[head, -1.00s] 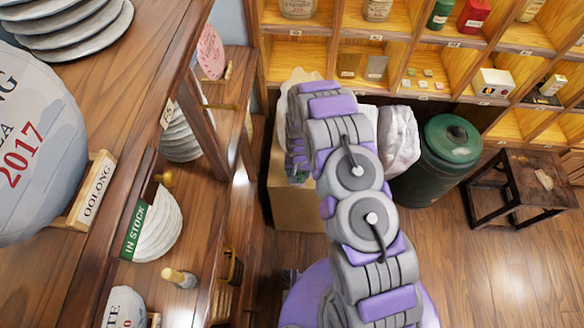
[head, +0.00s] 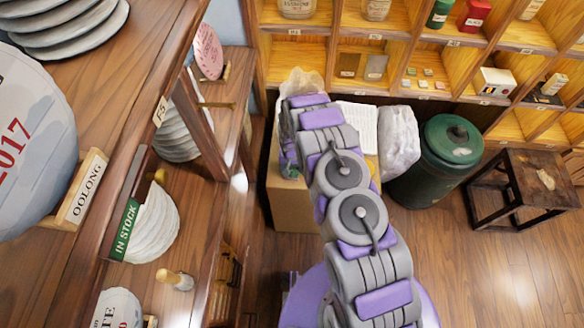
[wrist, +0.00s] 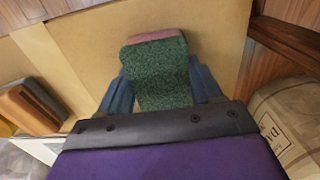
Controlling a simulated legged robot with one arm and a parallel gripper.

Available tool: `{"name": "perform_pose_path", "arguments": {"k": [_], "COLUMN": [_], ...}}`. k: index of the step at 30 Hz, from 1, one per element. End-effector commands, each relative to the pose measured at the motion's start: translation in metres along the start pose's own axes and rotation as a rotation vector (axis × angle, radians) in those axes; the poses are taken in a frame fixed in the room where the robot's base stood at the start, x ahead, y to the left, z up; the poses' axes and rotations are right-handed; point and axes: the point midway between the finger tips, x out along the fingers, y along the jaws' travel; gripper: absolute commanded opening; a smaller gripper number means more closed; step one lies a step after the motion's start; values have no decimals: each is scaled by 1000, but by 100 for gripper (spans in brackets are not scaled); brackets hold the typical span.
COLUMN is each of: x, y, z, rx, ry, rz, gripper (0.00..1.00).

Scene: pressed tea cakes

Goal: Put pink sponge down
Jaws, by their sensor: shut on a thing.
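The pink sponge (wrist: 155,68) is in the wrist view, with a dark green scouring face toward the camera and a pink edge at its far end. My gripper (wrist: 160,85) is shut on it, one blue-grey finger on each side. Tan cardboard (wrist: 85,45) lies behind the sponge; I cannot tell whether they touch.
A labelled pale object (wrist: 285,115) is at lower right. In the head view, a white plastic bag (head: 399,142), a green bin (head: 445,155) and a stool (head: 520,180) stand right of my arm.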

Motion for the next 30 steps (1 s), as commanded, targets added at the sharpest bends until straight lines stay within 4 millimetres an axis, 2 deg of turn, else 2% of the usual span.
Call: {"name": "perform_pose_path", "arguments": {"k": [4, 5, 12, 30], "x": [2, 2, 2, 2], "y": [0, 0, 2, 0], "z": [0, 0, 0, 0], "rx": [0, 0, 1, 0], "ry": [-1, -1, -2, -1], "rz": [1, 0, -2, 0], "gripper": [40, 66, 89, 90]}}
